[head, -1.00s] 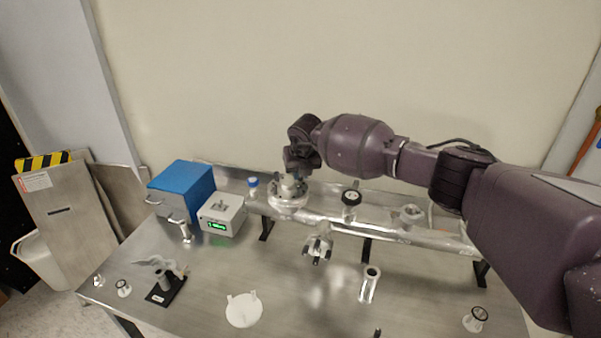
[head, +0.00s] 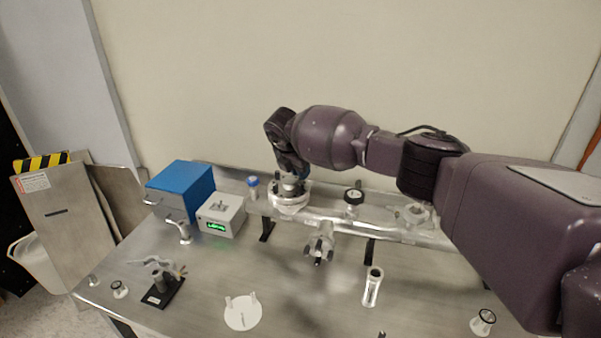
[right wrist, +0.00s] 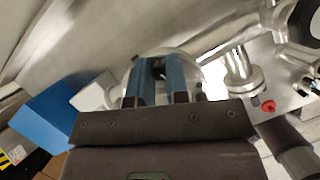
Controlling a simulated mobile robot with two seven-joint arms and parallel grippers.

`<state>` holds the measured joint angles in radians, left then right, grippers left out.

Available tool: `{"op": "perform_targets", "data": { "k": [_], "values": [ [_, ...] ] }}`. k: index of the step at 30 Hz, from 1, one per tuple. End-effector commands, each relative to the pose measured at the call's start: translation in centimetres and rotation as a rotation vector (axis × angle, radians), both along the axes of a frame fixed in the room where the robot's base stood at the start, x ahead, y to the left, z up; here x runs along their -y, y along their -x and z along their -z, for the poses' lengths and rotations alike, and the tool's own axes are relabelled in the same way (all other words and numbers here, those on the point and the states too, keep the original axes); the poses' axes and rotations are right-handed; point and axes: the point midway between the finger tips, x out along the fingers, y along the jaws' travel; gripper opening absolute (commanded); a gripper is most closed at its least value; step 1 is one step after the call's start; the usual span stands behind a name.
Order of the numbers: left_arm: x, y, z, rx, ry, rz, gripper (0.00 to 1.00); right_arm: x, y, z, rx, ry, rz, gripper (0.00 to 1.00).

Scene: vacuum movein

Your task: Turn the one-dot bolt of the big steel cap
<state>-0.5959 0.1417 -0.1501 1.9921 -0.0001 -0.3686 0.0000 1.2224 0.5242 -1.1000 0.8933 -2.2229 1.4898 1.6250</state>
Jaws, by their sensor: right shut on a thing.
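The big steel cap (head: 289,206) is a round bright metal piece at the left end of the pipe, at the back of the table. My right gripper (head: 291,181) points down onto its top. In the right wrist view the two blue-lined fingers (right wrist: 158,82) stand close together over the round cap (right wrist: 192,57). They are shut on a bolt of the cap, which is mostly hidden between them. Its dot marks are too small to make out, so I cannot tell which bolt it is. My left gripper is not in view.
A blue box (head: 181,190) and a grey device with a green display (head: 221,215) stand left of the cap. A black-ringed knob (head: 354,196) and a cross-shaped handle (head: 319,249) sit right of it. A white disc (head: 242,313) lies at the front.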

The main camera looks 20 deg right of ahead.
Motion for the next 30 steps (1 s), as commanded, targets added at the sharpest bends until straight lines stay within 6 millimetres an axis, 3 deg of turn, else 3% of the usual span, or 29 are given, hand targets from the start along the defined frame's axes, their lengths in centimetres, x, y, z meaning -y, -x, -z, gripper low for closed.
{"op": "perform_targets", "data": {
  "k": [18,30],
  "values": [
    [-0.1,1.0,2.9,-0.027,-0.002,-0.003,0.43,-0.1,-0.3,0.1,0.001,0.0,0.561,0.0],
    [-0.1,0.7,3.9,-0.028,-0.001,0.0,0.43,-0.1,-0.3,0.0,0.001,-0.001,0.765,0.0]
  ]
}}
